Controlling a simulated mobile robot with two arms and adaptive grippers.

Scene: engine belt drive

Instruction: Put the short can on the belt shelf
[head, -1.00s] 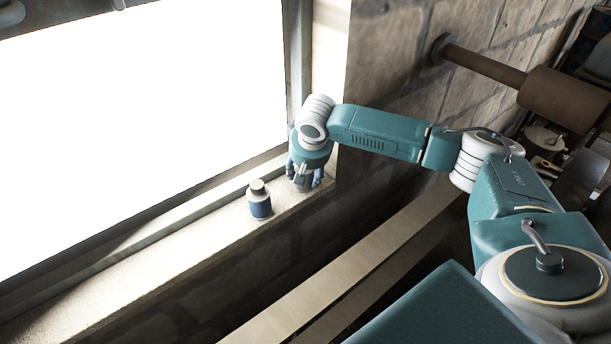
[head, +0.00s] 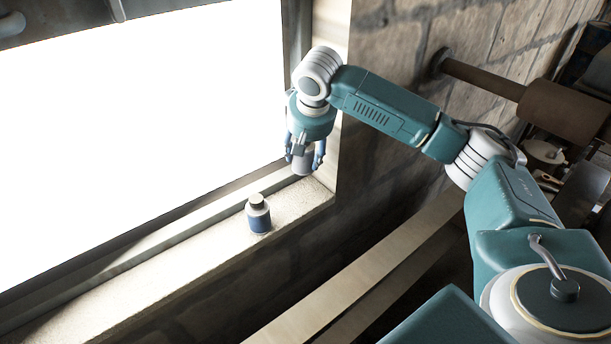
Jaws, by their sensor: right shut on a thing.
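My right gripper (head: 304,166) hangs down over the far right end of the window ledge and is shut on a small greyish can (head: 302,163). Its fingers cover the can's sides, and the can looks short. The can appears raised a little above the ledge. I cannot make out for certain which surface is the belt shelf. My left gripper is not in view.
A brown drum (head: 562,108) on a shaft sticks out from the brick wall (head: 395,60). A long pale plank (head: 385,258) runs below the ledge.

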